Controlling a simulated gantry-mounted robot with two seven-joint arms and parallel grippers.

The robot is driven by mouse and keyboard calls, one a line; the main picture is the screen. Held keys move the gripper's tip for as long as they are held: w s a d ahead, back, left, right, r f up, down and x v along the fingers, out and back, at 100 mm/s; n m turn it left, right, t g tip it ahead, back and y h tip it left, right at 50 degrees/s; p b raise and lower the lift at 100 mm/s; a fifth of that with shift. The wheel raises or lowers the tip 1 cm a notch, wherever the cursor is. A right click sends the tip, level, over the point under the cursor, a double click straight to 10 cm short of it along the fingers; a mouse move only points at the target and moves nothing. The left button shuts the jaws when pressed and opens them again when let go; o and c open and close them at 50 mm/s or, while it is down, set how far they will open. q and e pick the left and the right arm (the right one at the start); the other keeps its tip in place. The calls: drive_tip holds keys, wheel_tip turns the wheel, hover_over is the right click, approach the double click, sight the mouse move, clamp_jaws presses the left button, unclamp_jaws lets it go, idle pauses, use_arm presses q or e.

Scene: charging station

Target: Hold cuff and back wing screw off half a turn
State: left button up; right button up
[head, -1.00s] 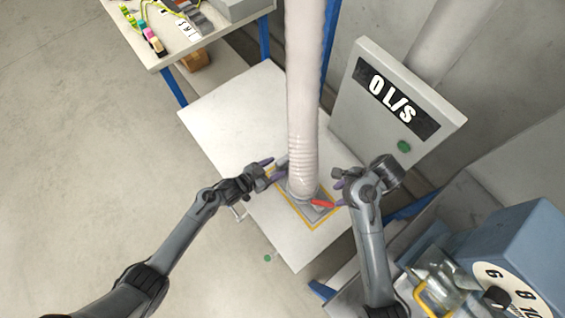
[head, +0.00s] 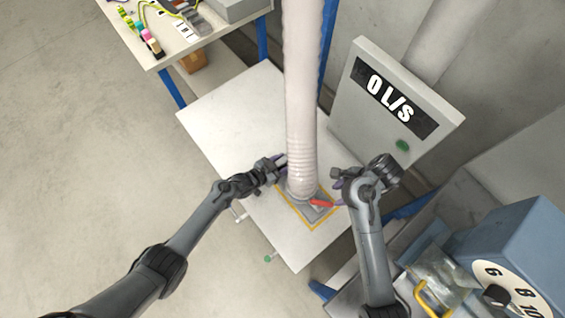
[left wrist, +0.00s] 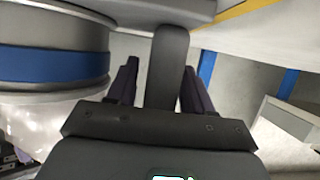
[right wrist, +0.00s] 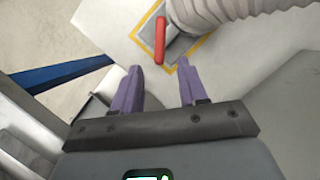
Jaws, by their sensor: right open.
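The pale hose (head: 303,90) comes down to a grey plate with a yellow border (head: 311,226) on the white table. Its lower end, with the cuff, is mostly hidden in the head view. In the left wrist view a metal ring with a blue band (left wrist: 55,65) fills the left side. My left gripper (head: 283,165) is at the hose's base, open, its fingers on either side of a dark T-shaped piece (left wrist: 167,65). I cannot tell if they touch it. My right gripper (right wrist: 160,85) is open and empty, right of the hose, facing a red lever (right wrist: 160,40).
A grey panel reading 0 L/S (head: 388,100) stands behind the right arm. A blue box with a dial (head: 520,240) is at the lower right. A second table (head: 170,50) with small items is at the upper left. The white table's left part is clear.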

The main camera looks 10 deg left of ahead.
use_arm(q)
clamp_jaws()
use_arm(e)
drive_tip(key=shift+o, duration=0.2)
